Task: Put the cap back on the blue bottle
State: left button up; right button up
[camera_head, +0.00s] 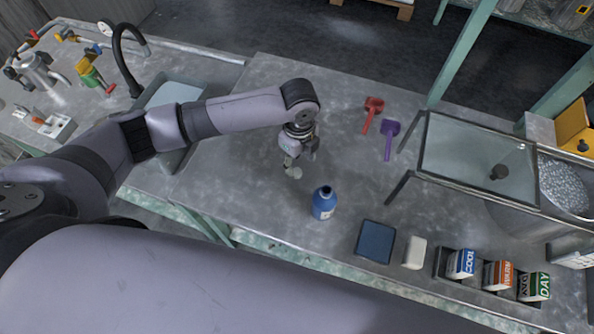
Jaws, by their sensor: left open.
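The blue bottle (324,204) stands upright on the grey counter, with a pale label on its side and a dark top. My left gripper (298,163) is open, pointing down, to the upper left of the bottle and apart from it. A small pale grey-green round piece (293,173), perhaps the cap, shows just below the fingertips. I cannot tell whether it touches the fingers or the counter. My right gripper is not in view.
A red scoop (373,112) and a purple scoop (389,138) lie behind the bottle. A dark blue square (375,241), a white block (414,252) and several labelled cartons (461,263) are to its right. A glass-topped stand (478,160) rises at right. A sink lies left.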

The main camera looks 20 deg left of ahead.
aim_at(298, 173)
pick_arm(q)
jog(key=shift+f, duration=0.55)
jog(key=shift+w+a+f, duration=0.15)
jog(key=shift+f, duration=2.45)
jog(key=c, duration=0.8)
